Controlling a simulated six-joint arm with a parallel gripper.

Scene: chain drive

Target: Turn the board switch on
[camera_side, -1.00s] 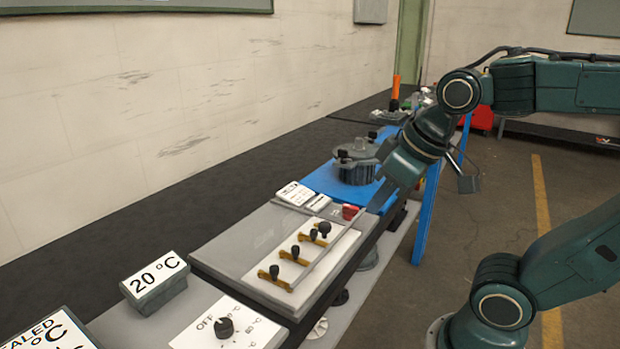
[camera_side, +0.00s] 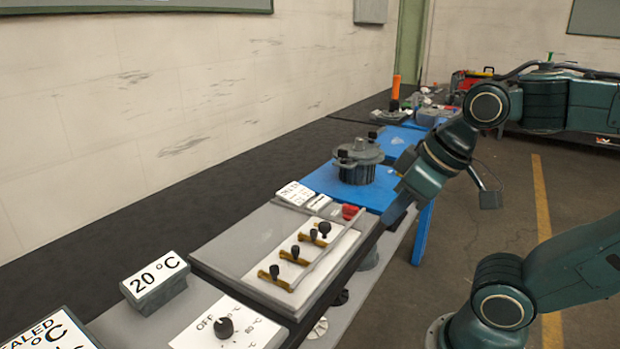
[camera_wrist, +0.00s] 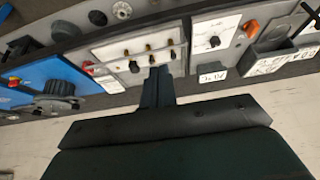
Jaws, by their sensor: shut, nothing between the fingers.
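The grey board (camera_side: 240,240) lies on the bench and carries a white panel (camera_side: 262,262) with several black-knobbed brass levers (camera_side: 294,252). A small red part (camera_side: 350,212), possibly the board switch, sits at the board's far end; its on or off position is too small to tell. The board also shows in the wrist view (camera_wrist: 112,50). My gripper (camera_side: 388,219) is shut and empty, to the right of the red part and apart from it. In the wrist view my gripper (camera_wrist: 160,70) points at the board's near edge and covers a little of it.
A dial panel (camera_side: 190,338) with a black knob and a "20 °C" block (camera_side: 155,283) stand in front of the board. The floor to the right is open.

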